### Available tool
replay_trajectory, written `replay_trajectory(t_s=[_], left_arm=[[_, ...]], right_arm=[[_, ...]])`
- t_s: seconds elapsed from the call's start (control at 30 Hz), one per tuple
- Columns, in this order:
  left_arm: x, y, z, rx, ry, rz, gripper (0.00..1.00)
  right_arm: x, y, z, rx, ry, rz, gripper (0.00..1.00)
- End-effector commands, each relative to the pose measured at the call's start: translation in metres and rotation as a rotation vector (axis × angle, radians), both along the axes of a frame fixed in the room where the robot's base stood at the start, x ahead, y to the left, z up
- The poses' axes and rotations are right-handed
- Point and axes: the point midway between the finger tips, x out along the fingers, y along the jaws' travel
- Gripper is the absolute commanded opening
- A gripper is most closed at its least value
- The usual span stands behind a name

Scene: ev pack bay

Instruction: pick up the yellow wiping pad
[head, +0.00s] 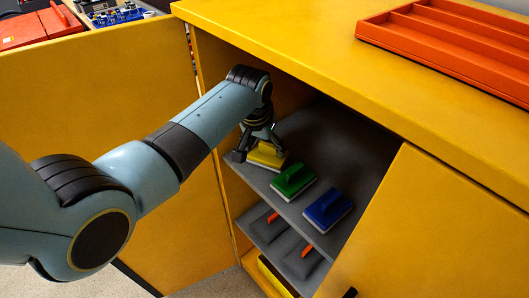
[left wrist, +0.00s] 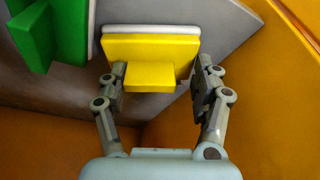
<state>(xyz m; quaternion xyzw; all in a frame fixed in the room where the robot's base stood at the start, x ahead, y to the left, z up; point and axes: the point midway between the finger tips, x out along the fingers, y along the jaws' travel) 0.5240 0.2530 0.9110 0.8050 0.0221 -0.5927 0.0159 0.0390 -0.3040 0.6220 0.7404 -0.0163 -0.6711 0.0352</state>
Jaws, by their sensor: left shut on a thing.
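The yellow wiping pad (head: 268,157) is at the left end of the grey upper shelf (head: 335,150) inside the yellow cabinet. In the left wrist view its yellow body and block handle (left wrist: 150,78) show, with a pale wiping layer on the far side. My left gripper (head: 257,148) reaches in through the cabinet opening and is shut on this pad, with one finger at each side. I cannot tell whether the pad touches the shelf. My right gripper is not in view.
A green pad (head: 293,180) and a blue pad (head: 328,209) lie to the right on the same shelf. Grey items with orange parts (head: 302,260) are on the lower shelf. Open yellow doors (head: 440,240) flank the opening. An orange tray (head: 450,40) is on top.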

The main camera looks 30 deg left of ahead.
Motion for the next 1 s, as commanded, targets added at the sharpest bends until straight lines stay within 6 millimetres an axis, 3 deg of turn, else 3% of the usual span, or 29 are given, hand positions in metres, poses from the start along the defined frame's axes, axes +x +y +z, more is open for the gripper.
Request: replay_trajectory(t_s=[0.27, 0.47, 1.0], left_arm=[[0.0, 0.0, 0.007, -0.001, 0.001, 0.0, 0.27], [0.001, 0.0, 0.034, -0.001, -0.003, 0.0, 0.27], [-0.123, -0.002, 0.033, 0.0, 0.003, 0.0, 0.27]], right_arm=[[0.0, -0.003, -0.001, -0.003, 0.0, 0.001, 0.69], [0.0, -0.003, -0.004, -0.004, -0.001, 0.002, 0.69], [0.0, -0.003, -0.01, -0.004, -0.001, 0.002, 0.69]])
